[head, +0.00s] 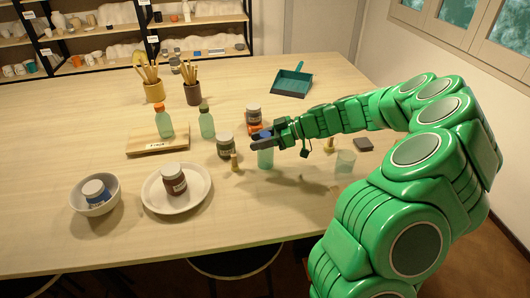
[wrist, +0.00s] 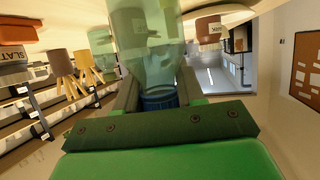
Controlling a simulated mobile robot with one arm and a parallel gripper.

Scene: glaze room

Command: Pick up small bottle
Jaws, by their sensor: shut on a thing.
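A small translucent green bottle (head: 265,159) with a blue cap (wrist: 160,101) is in my gripper (head: 263,142). In the wrist view, the fingers (wrist: 157,90) are shut on it from both sides near the cap, and its clear green body (wrist: 140,45) extends away from the palm. In the head view, the fingers cover its top and the lower body hangs below them, roughly upright. I cannot tell whether its base touches the table.
On the table (head: 60,135), a glass jar (head: 226,146) and a small yellowish piece (head: 234,163) stand close left of my gripper. An orange-labelled jar (head: 253,117) is just behind. Green bottles (head: 207,122) stand farther left. A clear cup (head: 345,162) is right. The front middle is clear.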

